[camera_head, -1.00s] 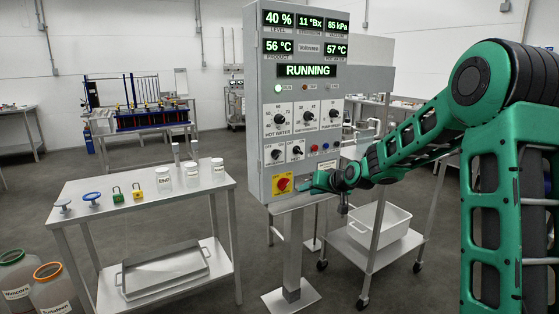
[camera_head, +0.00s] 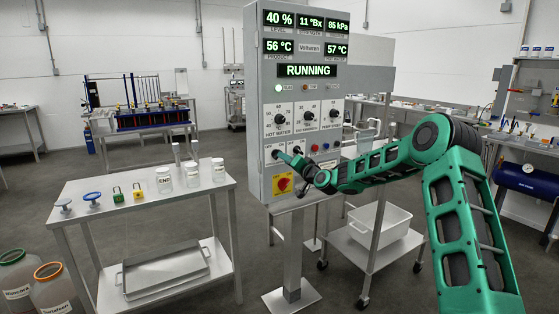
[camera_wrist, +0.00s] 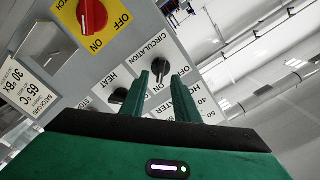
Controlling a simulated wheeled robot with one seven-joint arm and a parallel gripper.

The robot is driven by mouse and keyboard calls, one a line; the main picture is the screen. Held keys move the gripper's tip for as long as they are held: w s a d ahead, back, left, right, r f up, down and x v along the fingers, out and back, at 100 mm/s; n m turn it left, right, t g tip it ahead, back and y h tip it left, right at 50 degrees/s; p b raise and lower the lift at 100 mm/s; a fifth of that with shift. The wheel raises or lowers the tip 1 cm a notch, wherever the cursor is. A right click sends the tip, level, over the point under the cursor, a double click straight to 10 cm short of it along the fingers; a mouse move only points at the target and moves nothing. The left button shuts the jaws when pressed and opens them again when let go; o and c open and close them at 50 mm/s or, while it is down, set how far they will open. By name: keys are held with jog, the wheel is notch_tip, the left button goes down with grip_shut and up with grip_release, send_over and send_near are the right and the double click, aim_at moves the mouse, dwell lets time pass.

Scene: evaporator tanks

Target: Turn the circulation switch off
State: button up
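The circulation switch is a black knob (camera_wrist: 160,68) on a white plate in the wrist view, with OFF and ON printed beside it. In the head view it is the left knob (camera_head: 276,154) of the lower row on the grey control panel (camera_head: 262,100). My gripper (camera_wrist: 161,76) has its two green fingers apart, with the knob showing between and just beyond their tips. I cannot tell whether they touch it. In the head view my gripper (camera_head: 284,155) is at the panel face, partly covering the lower row. The display reads RUNNING (camera_head: 307,71).
A red knob on a yellow plate (camera_head: 283,185) sits just below; it also shows in the wrist view (camera_wrist: 92,15). The heater knob (camera_wrist: 118,96) is close beside my left finger. A side table (camera_head: 135,207) stands left and a cart with a white tub (camera_head: 380,225) right.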

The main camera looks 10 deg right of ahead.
jog(key=shift+x, duration=2.4)
jog(key=shift+c, duration=0.7)
grip_shut()
